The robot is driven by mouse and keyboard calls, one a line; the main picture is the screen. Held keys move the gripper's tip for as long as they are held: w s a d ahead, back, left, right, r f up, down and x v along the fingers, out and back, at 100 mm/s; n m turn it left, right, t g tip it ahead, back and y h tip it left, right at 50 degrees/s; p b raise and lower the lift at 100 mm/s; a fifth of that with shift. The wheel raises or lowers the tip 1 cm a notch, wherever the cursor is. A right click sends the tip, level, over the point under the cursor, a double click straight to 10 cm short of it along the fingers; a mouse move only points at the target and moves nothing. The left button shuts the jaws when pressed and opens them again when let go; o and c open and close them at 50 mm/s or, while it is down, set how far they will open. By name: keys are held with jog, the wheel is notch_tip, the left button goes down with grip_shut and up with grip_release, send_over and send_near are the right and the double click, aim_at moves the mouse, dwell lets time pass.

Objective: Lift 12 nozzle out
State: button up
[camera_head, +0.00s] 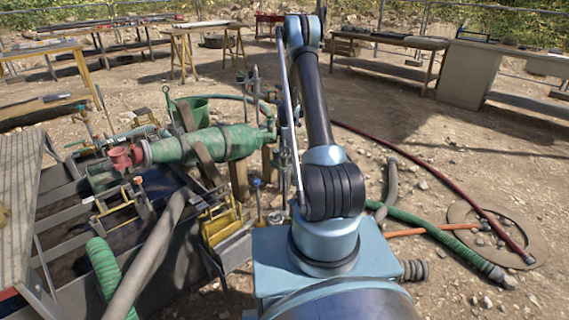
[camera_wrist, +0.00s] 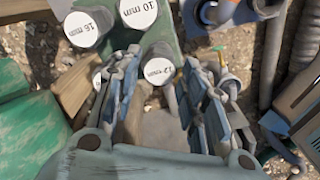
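In the wrist view, the 12 mm nozzle (camera_wrist: 158,71) shows its white round labelled end between and slightly beyond my fingers. My gripper (camera_wrist: 163,80) is open, one finger on each side of it, with gaps visible. I cannot tell how deep the fingers reach beside it. The 10 mm nozzle (camera_wrist: 138,12) and the 16 mm nozzle (camera_wrist: 84,29) stand just beyond, toward the top left, in or against a green holder (camera_wrist: 175,35). In the head view my arm hides the gripper, and I cannot make out the nozzles.
A blue fitting (camera_wrist: 235,10) and grey hose (camera_wrist: 270,60) lie close to the right in the wrist view. In the head view, a green pump (camera_head: 225,143) sits left of my arm over the tank frame. Hoses (camera_head: 430,232) lie on the ground to the right.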

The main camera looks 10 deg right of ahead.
aim_at(284, 160)
jog(key=shift+a+f, duration=0.15)
jog(key=shift+f, duration=1.2)
jog(key=shift+a+f, duration=0.15)
jog(key=shift+f, duration=1.2)
jog(key=shift+c, duration=0.3)
jog(key=c, duration=0.7)
